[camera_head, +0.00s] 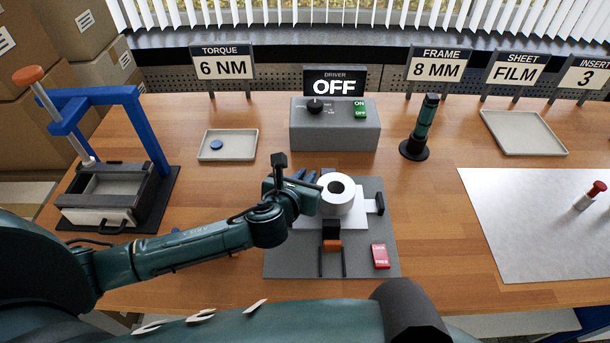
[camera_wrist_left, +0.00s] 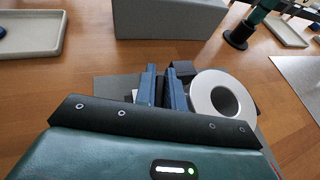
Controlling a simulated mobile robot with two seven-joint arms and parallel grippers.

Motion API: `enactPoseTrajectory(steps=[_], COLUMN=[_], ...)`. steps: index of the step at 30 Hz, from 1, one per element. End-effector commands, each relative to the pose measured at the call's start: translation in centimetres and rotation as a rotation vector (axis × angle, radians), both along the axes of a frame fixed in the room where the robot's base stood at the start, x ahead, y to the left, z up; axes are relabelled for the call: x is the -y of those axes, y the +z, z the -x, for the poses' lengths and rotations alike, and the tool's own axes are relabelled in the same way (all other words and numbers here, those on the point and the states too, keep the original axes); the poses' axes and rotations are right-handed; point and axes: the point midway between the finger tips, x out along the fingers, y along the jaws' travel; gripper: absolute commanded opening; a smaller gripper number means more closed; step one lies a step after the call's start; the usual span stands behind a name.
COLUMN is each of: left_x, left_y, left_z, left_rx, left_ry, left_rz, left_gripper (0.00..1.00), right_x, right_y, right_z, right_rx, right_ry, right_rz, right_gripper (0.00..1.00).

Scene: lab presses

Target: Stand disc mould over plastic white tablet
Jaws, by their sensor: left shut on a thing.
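The disc mould, a thick white ring with a round hole (camera_head: 338,193), is upright over a white plate (camera_head: 308,216) on the grey base board (camera_head: 285,258). It also shows in the wrist view (camera_wrist_left: 222,98), just right of my left fingers. My left gripper (camera_head: 302,178) is shut at the mould's left side. The blue fingers (camera_wrist_left: 164,90) are close together in the wrist view, and the exact contact is mostly hidden. I cannot tell whether the mould rests on the plate or hangs slightly above it. My right gripper is not in view.
The board bears black stops, an orange-and-black part (camera_head: 331,245) and a red switch (camera_head: 380,256). Behind it stands a grey driver box (camera_head: 335,135) showing OFF. A tray (camera_head: 228,145) with a blue disc, a blue press (camera_head: 115,165) and an upright driver (camera_head: 422,128) stand around.

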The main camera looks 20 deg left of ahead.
Motion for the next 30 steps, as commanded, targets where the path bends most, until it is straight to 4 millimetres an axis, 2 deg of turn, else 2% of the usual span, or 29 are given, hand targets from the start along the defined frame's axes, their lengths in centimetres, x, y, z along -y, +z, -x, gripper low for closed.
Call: enactPoseTrajectory(steps=[3, 16, 30], left_x=[0.1, 0.1, 0.1], left_y=[0.3, 0.2, -0.8], left_z=[-0.1, -0.1, -0.1], left_rx=[0.003, 0.004, 0.005], left_ry=[-0.001, -0.001, -0.002], left_rz=[0.003, 0.003, 0.003], left_gripper=[0.00, 0.00, 0.00], right_x=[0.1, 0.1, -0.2], right_y=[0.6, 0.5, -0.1], right_z=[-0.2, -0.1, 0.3], right_rx=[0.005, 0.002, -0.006], right_ry=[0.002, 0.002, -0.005], right_rz=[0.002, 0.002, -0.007], right_gripper=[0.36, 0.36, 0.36])
